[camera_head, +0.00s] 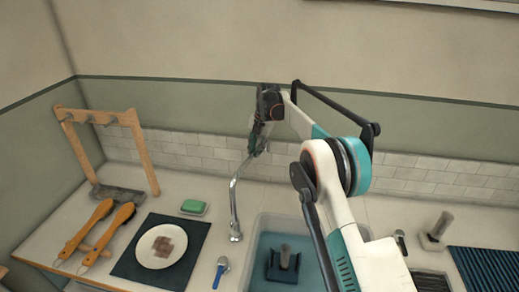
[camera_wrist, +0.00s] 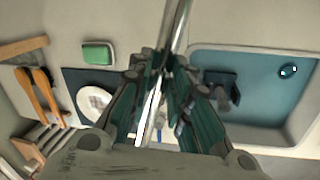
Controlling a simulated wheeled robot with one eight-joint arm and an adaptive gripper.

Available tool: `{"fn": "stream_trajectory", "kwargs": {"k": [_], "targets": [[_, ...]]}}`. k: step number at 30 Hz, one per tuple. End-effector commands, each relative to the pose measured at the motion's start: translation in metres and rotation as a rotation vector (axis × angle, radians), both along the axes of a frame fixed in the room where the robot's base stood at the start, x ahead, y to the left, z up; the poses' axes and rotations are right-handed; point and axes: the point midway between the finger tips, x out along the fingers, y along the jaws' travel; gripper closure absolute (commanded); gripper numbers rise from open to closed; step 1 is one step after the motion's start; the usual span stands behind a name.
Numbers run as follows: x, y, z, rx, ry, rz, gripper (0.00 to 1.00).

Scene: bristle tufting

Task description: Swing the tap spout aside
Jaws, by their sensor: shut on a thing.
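The chrome tap (camera_head: 234,205) rises from the counter at the left edge of the sink (camera_head: 250,245). Its spout slants up and to the right, to my gripper (camera_head: 257,148). In the wrist view the spout (camera_wrist: 180,25) runs between the fingers of my gripper (camera_wrist: 165,65), which are shut on it. The spout's end is hidden by the fingers in the head view. In the wrist view the spout passes over the counter strip left of the sink (camera_wrist: 262,125).
Left of the tap are a green sponge (camera_head: 193,206), a white plate (camera_head: 161,246) on a dark mat (camera_head: 128,264), two wooden brushes (camera_head: 87,228) and a wooden rack (camera_head: 140,150). A blue-handled brush (camera_head: 220,270) lies near the tap. A dark object (camera_head: 284,262) is in the sink.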

Motion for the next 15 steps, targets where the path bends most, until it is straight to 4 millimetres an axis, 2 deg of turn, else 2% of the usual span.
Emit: {"fn": "stream_trajectory", "kwargs": {"k": [12, 13, 15], "targets": [[0.0004, 0.0013, -0.0003, 0.000, 0.000, 0.006, 1.00], [0.0004, 0.0013, -0.0003, 0.000, 0.000, 0.006, 0.79], [0.0004, 0.0013, -0.0003, 0.000, 0.000, 0.006, 0.63]]}}
